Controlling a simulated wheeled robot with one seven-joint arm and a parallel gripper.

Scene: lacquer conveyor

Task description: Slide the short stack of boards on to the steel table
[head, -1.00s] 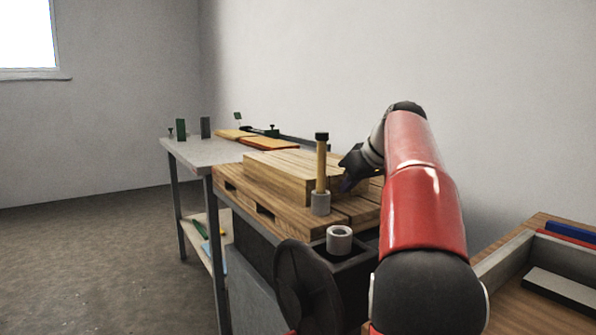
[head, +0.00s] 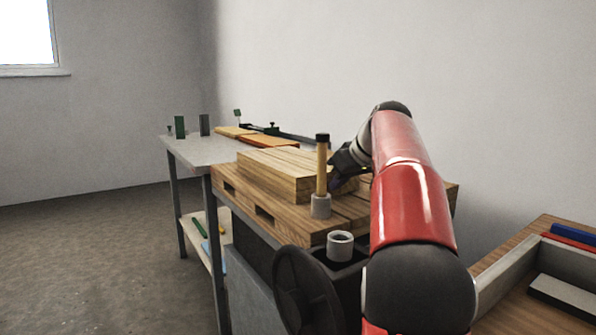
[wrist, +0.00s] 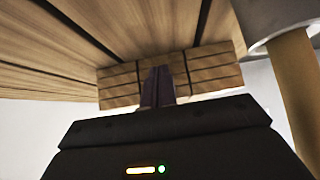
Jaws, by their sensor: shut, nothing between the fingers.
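The short stack of boards (head: 282,168) lies on a slatted wooden pallet (head: 240,195), at its end towards the steel table (head: 195,151). The steel table stands beyond the pallet, at the left. My gripper (head: 345,176) is shut and empty at the near right end of the stack. In the wrist view the board ends (wrist: 213,68) face me, and the shut dark fingers (wrist: 158,85) overlap their middle. They are at or very close to the end face; contact is not clear. Part of the stack is hidden behind the wooden handle in the head view.
An upright wooden handle (head: 322,168) stands in a grey cup (head: 320,206) beside the stack. Another grey cup (head: 340,243) is nearer me. A tray bench (head: 510,263) is at right.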

